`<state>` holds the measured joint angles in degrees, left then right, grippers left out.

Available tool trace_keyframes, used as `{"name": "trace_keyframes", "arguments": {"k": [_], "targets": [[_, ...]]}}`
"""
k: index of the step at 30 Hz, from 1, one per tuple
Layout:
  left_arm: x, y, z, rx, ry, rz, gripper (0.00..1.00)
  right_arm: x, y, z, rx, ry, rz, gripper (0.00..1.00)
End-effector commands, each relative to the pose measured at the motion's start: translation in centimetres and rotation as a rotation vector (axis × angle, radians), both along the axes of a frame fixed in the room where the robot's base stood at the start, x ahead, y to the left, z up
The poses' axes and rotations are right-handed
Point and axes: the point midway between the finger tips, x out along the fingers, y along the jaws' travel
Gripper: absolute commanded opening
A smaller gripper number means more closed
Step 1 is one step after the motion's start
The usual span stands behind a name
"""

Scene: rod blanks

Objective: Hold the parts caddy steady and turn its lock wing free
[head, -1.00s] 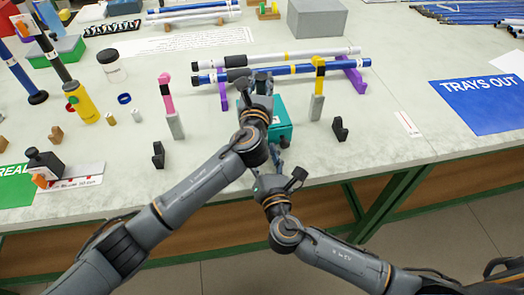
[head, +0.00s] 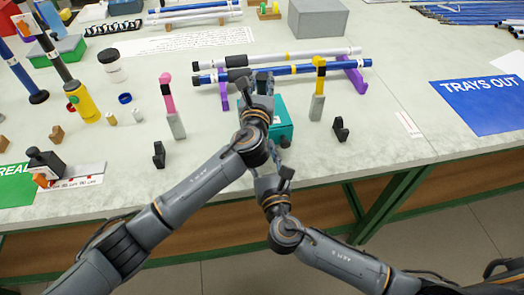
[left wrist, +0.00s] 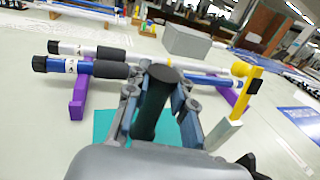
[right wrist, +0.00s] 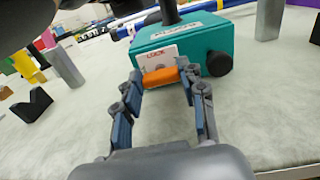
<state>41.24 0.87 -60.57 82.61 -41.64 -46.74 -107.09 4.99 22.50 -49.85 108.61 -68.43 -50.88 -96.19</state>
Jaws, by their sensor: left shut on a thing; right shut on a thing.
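The parts caddy is a teal box (head: 285,122) near the table's front edge, partly hidden by my arms. My left gripper (left wrist: 158,88) is shut on its upright dark handle (left wrist: 151,115). In the right wrist view, the caddy's front (right wrist: 200,38) carries a white "LOCK" plate (right wrist: 158,57) and a dark round knob (right wrist: 219,63). The orange lock wing (right wrist: 160,76) lies roughly crosswise below the plate in that view. My right gripper (right wrist: 162,80) is shut on the wing, with a finger at either end.
Behind the caddy, a white and a blue rod (head: 300,70) rest on purple stands (head: 354,77). Grey posts with a pink top (head: 168,92) and a yellow top (head: 319,76) flank it. Black V-blocks (head: 340,129) stand nearby. The table's right front is mostly clear.

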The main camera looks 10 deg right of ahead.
Motion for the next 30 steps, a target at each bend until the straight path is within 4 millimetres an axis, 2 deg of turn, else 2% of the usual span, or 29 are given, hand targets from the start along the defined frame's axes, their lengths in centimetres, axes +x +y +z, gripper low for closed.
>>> {"name": "trace_keyframes", "arguments": {"k": [2, 3, 6, 15, 19, 23, 30], "targets": [[0.0, 0.0, 0.1, 0.001, -0.002, 0.0, 0.0, 0.0, 0.0, 0.0, -0.002, 0.0, 0.0, 0.09], [0.0, 0.0, 0.1, 0.001, -0.002, 0.0, 0.0, 0.0, 0.0, 0.0, -0.002, 0.0, 0.0, 0.45], [0.0, 0.0, 0.1, 0.001, -0.002, 0.0, 0.0, 0.0, 0.0, 0.0, -0.001, 0.0, 0.001, 0.64], [0.0, 0.0, 0.1, 0.0, -0.002, 0.0, 0.0, -0.1, 0.0, 0.0, 0.0, 0.0, 0.001, 0.64], [0.0, 0.0, 0.1, 0.0, -0.002, 0.0, 0.0, -1.0, 0.0, -0.1, 0.001, 0.002, 0.002, 0.64], [0.0, 0.0, 0.1, 0.0, -0.002, 0.0, 0.0, -3.2, -0.1, -0.2, 0.001, 0.005, 0.002, 0.64], [0.0, 0.0, 0.1, 0.0, -0.002, -0.001, 0.0, -8.4, -0.3, -0.2, 0.001, 0.005, 0.001, 0.64]]}}
